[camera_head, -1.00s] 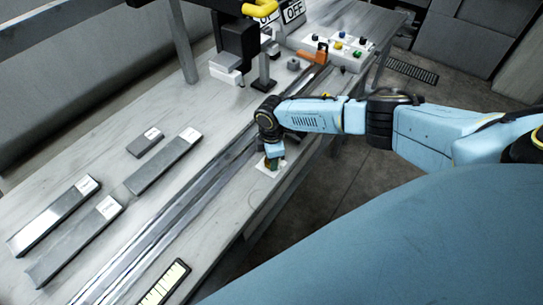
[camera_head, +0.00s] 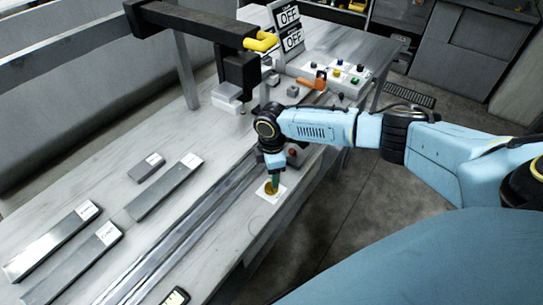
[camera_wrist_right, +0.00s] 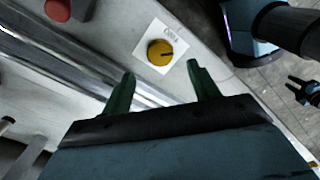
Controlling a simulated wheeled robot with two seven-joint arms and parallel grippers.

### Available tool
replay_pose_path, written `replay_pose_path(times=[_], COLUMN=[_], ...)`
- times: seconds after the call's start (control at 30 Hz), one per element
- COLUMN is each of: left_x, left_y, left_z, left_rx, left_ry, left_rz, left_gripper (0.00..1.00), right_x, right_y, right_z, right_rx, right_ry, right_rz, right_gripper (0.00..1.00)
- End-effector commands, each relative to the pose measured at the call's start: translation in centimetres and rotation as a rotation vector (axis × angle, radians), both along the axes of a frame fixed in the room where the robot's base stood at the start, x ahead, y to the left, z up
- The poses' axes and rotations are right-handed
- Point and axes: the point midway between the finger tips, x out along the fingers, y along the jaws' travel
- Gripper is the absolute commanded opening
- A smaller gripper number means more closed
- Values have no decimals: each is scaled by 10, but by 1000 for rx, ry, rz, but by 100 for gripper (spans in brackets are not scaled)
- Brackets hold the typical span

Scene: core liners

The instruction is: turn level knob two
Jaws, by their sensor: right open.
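A round yellow knob (camera_wrist_right: 160,52) with a short dark mark toward its right side sits on a white square plate (camera_wrist_right: 174,38) on the bench. The plate carries small lettering that I cannot read. My right gripper (camera_wrist_right: 161,73) is open and empty, its two green fingers apart on either side of the knob's line, with the knob just beyond the tips in the wrist view. In the head view the right gripper (camera_head: 273,181) points down over the knob (camera_head: 267,188) and partly hides it. I cannot tell the exact height between them.
A red button (camera_wrist_right: 57,10) lies beyond the knob, near metal rails (camera_head: 190,215) running along the bench. Grey bars (camera_head: 165,186) lie on the left. A control box (camera_head: 345,80), OFF signs (camera_head: 290,28) and a black overhead fixture (camera_head: 238,75) stand at the back.

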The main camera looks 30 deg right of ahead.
Motion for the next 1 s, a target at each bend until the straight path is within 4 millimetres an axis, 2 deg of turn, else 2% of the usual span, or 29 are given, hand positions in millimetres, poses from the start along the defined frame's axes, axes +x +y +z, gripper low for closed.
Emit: replay_pose_path(times=[0.03, 0.1, 0.33, 0.5, 1.0], left_x=[0, 0, 0, 0, 0], left_y=[0, 0, 0, 0, 0], left_z=[2, 3, 4, 4, 4], left_rx=[0, 0, 0, 0, 0], left_ry=[0, 0, 0, 0, 0], left_rz=[0, 0, 0, 0, 0], left_gripper=[36, 36, 36, 36, 36], right_x=[0, 0, 0, 0, -1], right_y=[0, 0, 0, 0, 2], right_z=[14, 28, 59, 66, 65], right_rx=[1, 0, 1, 0, 1], right_ry=[-3, -2, -1, 1, 1], right_rz=[2, 1, 1, 1, 2], right_gripper=[60, 60, 60, 60, 60])
